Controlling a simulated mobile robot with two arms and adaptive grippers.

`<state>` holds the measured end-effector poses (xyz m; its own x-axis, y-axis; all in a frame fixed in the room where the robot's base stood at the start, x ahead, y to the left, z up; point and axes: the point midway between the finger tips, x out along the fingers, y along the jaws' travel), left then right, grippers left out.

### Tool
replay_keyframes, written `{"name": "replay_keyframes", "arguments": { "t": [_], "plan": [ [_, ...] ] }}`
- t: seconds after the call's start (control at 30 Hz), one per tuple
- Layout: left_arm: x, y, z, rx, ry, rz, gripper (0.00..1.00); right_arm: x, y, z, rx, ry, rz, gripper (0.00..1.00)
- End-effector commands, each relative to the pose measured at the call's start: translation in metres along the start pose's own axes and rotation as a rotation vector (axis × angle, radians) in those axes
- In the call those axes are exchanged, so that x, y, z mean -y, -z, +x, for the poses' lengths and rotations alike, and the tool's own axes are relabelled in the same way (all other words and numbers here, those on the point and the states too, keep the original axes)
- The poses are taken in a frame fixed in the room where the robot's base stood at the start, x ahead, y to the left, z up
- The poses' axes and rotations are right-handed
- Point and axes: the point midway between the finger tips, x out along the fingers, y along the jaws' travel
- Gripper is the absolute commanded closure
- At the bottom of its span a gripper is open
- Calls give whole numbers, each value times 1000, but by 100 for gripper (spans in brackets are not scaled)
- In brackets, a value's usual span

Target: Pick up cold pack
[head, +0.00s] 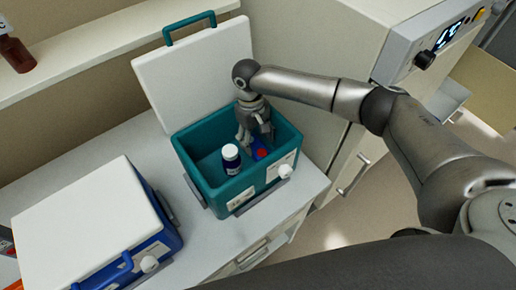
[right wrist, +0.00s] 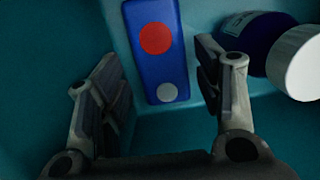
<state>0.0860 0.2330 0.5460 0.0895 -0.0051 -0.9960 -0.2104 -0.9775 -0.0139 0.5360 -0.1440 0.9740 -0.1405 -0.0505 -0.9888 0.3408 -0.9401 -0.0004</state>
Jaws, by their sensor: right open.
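The cold pack (head: 260,149) is a blue slab with a red disc, lying inside the open teal cooler box (head: 213,194). It also shows in the right wrist view (right wrist: 154,68), with a red disc and a smaller grey disc. My right gripper (head: 255,141) reaches down into the box over the pack. In the right wrist view its two fingers (right wrist: 158,95) are apart, with the pack's near end between or just beyond them; I cannot tell the exact depth. Nothing is held. My left gripper is not in view.
A dark blue bottle with a white cap (head: 231,160) stands in the box beside the pack, close to one finger in the right wrist view (right wrist: 262,40). The box's white lid (head: 190,70) stands open behind. A closed blue cooler (head: 85,225) is at left.

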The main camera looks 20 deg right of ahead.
Motion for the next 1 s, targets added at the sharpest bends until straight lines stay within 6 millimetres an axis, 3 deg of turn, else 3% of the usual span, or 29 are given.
{"name": "replay_keyframes", "arguments": {
  "t": [0.23,0.53,0.83,1.0],
  "plan": [
    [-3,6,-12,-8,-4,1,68,0,-1,34,4,0,0,40],
    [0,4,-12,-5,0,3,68,0,-1,41,1,0,0,40],
    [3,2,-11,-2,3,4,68,0,-1,40,1,0,0,79],
    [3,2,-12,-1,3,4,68,0,0,40,0,0,0,81]
  ]
}}
